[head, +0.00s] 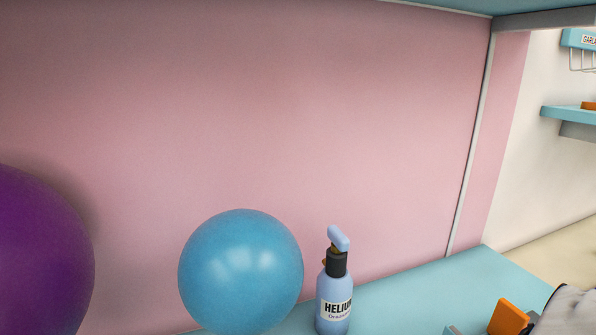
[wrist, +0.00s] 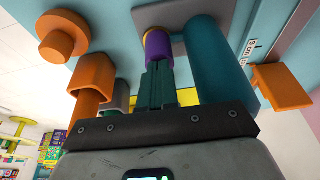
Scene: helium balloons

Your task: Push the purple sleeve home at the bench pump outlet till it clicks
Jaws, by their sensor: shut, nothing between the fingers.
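The purple sleeve (wrist: 158,46) shows at the top middle of the wrist view. How far the sleeve sits on the tube is not clear. Neither the sleeve nor the outlet can be made out in the head view.
In the wrist view a thick teal cylinder (wrist: 215,65) stands close right of the sleeve, an orange block (wrist: 282,86) beyond it. An orange knob (wrist: 62,36) and orange part (wrist: 90,80) are left. The head view shows a blue balloon (head: 240,270), purple balloon (head: 40,255) and helium bottle (head: 333,295).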

